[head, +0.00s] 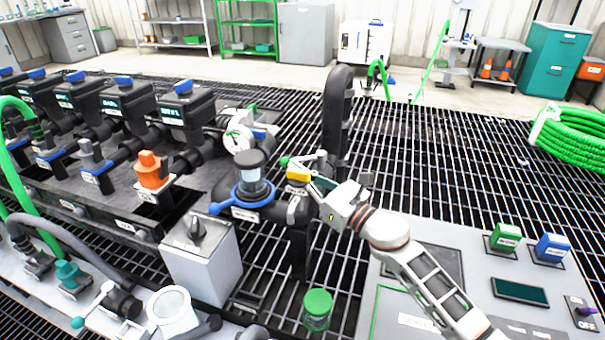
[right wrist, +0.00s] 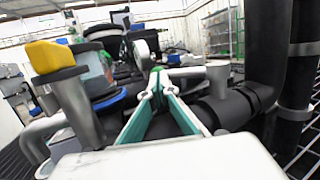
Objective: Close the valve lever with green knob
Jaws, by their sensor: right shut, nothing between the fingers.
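The valve lever's green knob (head: 284,161) sits at the left end of a pale lever (head: 308,158), beside a black vertical pipe. In the right wrist view the green knob (right wrist: 157,70) shows just beyond my fingertips, partly hidden by them, with the pale lever (right wrist: 195,73) running right from it. I cannot tell whether the fingers touch it. My right gripper (head: 313,184) is shut and empty, close to the lever; its teal fingers (right wrist: 155,88) meet at their tips in the wrist view. My left gripper is not in view.
A yellow knob (head: 298,174) stands close to my right gripper. A blue-ringed cylinder (head: 253,178) is left of it, and the tall black pipe (head: 337,115) is behind. A control panel (head: 470,275) lies at the lower right. Open grating (head: 430,160) extends right of the pipe.

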